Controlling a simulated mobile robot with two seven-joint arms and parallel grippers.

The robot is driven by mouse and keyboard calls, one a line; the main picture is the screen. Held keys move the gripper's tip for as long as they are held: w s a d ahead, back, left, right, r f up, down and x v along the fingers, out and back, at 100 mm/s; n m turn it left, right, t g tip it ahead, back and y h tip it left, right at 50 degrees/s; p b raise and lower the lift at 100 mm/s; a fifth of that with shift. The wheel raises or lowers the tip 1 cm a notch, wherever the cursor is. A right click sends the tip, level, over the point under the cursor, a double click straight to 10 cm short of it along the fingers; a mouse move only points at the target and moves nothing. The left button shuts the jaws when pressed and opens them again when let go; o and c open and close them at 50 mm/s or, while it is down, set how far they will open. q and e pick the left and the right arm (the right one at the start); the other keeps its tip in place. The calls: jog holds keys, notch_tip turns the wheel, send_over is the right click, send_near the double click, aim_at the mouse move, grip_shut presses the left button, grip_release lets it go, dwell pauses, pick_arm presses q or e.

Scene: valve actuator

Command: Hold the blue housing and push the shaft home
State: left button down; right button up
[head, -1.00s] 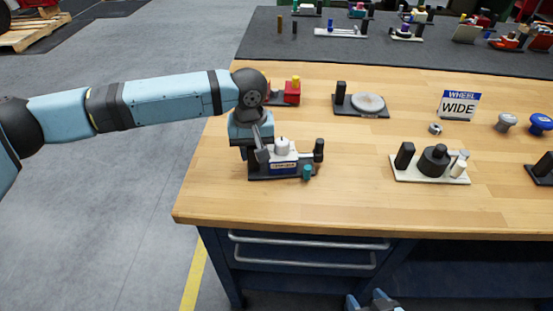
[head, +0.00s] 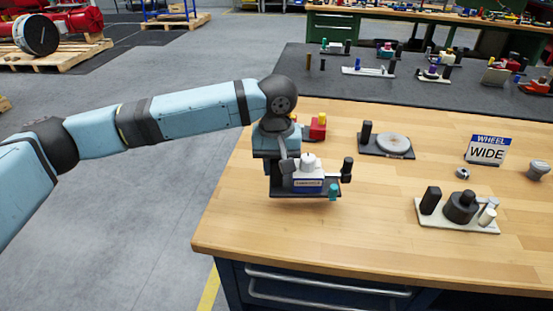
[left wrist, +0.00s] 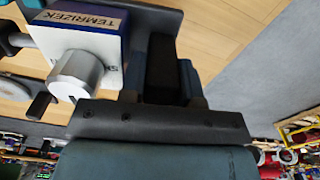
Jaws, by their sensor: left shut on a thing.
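The blue housing (head: 308,186) has a white upper part and a name label on its side. It sits on a dark base plate (head: 285,192), with a pale round knob on top. In the left wrist view the housing (left wrist: 113,20) shows its label and silver knob (left wrist: 76,75). A grey shaft (left wrist: 18,40) comes out of its side, towards a black upright post (head: 347,168) in the head view. My left gripper (head: 281,172) is shut at the left end of this unit, on a dark upright block (left wrist: 160,68) beside the housing. The plate seems slightly above the table, with shadow beneath.
A teal cap (head: 333,191) stands at the plate's front right. A red block (head: 318,128) is just behind my gripper; a disc fixture (head: 393,146), a WIDE sign (head: 487,150) and a white-based fixture (head: 458,216) are farther right. The wooden table (head: 370,210) is clear between.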

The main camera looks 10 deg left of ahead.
aim_at(276, 185)
pick_arm(q)
jog(key=shift+f, duration=2.55)
jog(key=shift+f, duration=0.5)
